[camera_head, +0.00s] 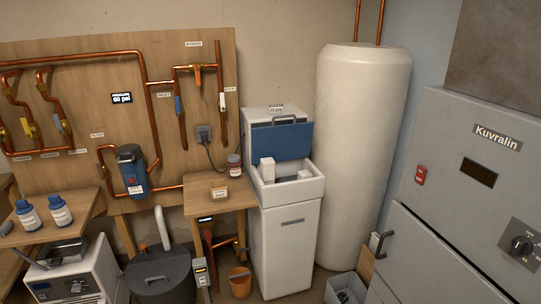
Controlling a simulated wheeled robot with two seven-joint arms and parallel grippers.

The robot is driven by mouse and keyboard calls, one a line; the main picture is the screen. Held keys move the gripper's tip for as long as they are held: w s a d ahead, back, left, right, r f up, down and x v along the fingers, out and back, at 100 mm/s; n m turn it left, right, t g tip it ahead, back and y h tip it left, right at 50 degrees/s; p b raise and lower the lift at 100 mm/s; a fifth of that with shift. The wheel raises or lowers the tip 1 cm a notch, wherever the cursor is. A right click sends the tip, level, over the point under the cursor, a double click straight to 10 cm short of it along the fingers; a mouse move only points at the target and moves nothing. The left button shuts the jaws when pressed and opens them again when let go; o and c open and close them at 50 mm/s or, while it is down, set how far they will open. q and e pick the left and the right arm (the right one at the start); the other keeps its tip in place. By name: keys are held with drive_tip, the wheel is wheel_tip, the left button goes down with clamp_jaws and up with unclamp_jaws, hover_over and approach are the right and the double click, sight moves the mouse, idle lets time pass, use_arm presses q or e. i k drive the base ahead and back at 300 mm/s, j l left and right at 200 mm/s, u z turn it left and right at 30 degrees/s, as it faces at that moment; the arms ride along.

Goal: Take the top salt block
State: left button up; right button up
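A white cabinet (291,235) stands right of the small wooden table, with its blue lid (282,141) raised. In its open top a white block (267,170) stands upright at the left, its top above the rim. A second, lower white block (304,174) shows at the right of the opening. These look like salt blocks; I cannot tell how deep they go or what lies beneath, as the front wall hides it. Neither of my grippers is in view.
A tall white tank (360,145) stands close on the cabinet's right. The small wooden table (217,203) with a labelled block (220,193) and a jar (234,166) adjoins on the left. An orange bucket (240,282) and a grey bin (345,289) are on the floor.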

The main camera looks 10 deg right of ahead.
sight(267, 165)
drive_tip(key=i+z, duration=0.25)
drive_tip(key=i, duration=0.35)
drive_tip(key=i+z, duration=0.3)
drive_tip(key=i, duration=0.25)
drive_tip(key=i+j+z, duration=0.25)
drive_tip(key=i, duration=0.35)
